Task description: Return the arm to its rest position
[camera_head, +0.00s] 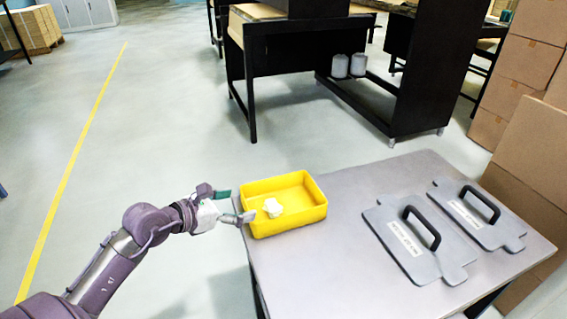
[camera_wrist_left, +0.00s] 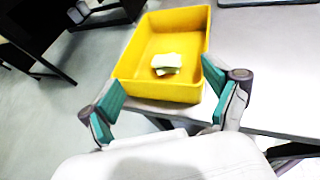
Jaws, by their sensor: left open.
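My left arm comes in from the left in the head view. Its gripper (camera_head: 234,206) is open and empty, at the left side of a yellow bin (camera_head: 290,221). In the left wrist view the open gripper (camera_wrist_left: 163,106) has its teal-padded fingers spread wide, with the bin (camera_wrist_left: 127,66) beyond them. A small whitish item (camera_head: 272,208) lies on the bin floor, and it also shows in the left wrist view (camera_wrist_left: 167,63). I cannot tell exactly what it is. My right gripper is not in view.
The bin stands at the left end of a grey table (camera_head: 345,262). Two grey plates with black handles (camera_head: 421,228) (camera_head: 480,205) lie to its right. Cardboard boxes (camera_head: 530,140) are stacked at the right. A dark workbench (camera_head: 300,45) stands behind. The floor (camera_head: 150,120) at left is clear.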

